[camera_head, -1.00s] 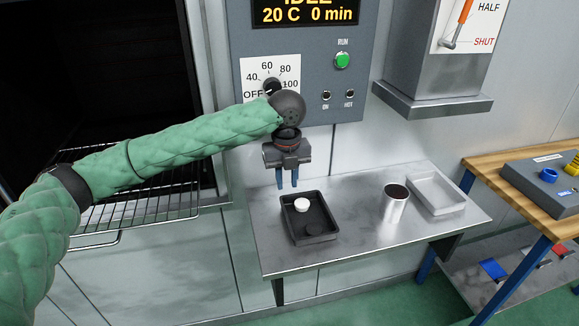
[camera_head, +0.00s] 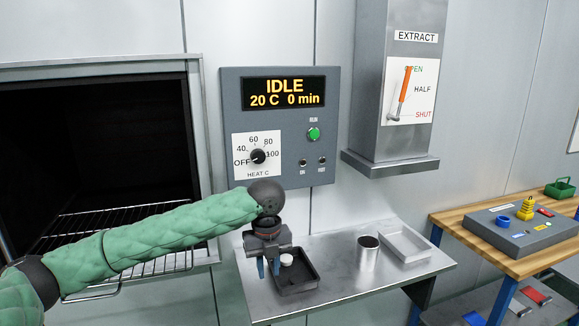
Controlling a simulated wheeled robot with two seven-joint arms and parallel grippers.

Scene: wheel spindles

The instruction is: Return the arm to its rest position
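My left arm, in a green padded sleeve, reaches in from the left in the head view. Its gripper (camera_head: 268,268) points down with its two blue fingers apart and nothing between them. In the picture it overlaps the left edge of the black tray (camera_head: 307,283). A small white round piece (camera_head: 286,260) is in that tray, just right of the fingers. I cannot tell how high the gripper is above the tray. My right gripper is out of view.
The open oven's wire rack (camera_head: 150,262) lies behind and below my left arm. The metal shelf (camera_head: 335,265) carries a metal cup (camera_head: 368,256) and a grey tray (camera_head: 404,245). A control panel (camera_head: 290,180) reading IDLE is above; a wooden bench (camera_head: 480,245) stands right.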

